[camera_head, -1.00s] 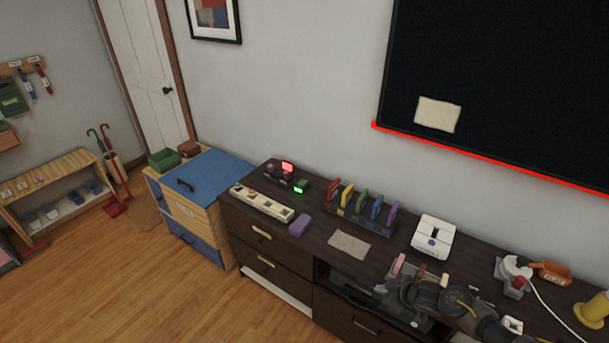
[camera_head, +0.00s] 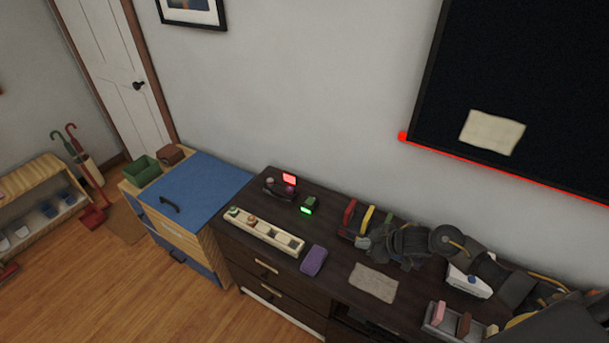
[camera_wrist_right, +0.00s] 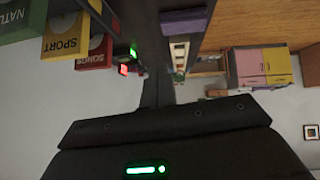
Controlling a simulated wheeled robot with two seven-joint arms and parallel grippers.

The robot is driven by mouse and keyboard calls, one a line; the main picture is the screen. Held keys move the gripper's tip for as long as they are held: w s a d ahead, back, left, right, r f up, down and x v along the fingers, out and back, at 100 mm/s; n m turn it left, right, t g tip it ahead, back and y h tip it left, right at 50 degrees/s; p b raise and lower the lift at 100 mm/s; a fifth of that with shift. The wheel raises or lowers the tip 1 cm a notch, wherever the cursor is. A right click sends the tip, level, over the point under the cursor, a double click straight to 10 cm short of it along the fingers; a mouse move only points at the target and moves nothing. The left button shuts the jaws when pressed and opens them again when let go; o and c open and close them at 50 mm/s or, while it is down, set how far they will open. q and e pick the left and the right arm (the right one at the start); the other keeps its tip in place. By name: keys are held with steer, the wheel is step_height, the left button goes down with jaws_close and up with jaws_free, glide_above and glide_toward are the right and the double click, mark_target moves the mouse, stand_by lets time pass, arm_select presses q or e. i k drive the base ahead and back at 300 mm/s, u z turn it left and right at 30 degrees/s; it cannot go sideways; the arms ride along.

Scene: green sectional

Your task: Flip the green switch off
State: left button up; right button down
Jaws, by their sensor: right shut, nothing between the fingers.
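The green switch (camera_head: 309,204) is a small dark green box with a lit green strip, standing on the dark cabinet top. Behind and left of it is a similar switch with a lit red panel (camera_head: 289,180). In the right wrist view the green light (camera_wrist_right: 133,52) and the red light (camera_wrist_right: 123,70) glow close together, left of the dark fingers. My right gripper (camera_head: 364,243) is shut and empty, above the cabinet to the right of the green switch and apart from it. It partly hides the row of coloured cases. My left gripper is not in view.
Upright coloured cases (camera_head: 349,216) stand right of the switch, close to my gripper. A cream strip with knobs (camera_head: 265,231), a purple block (camera_head: 314,261) and a beige cloth (camera_head: 374,283) lie in front. A blue-topped cabinet (camera_head: 200,188) adjoins at left.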

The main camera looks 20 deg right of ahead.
mark_target(310, 200)
steer(key=i, duration=0.85)
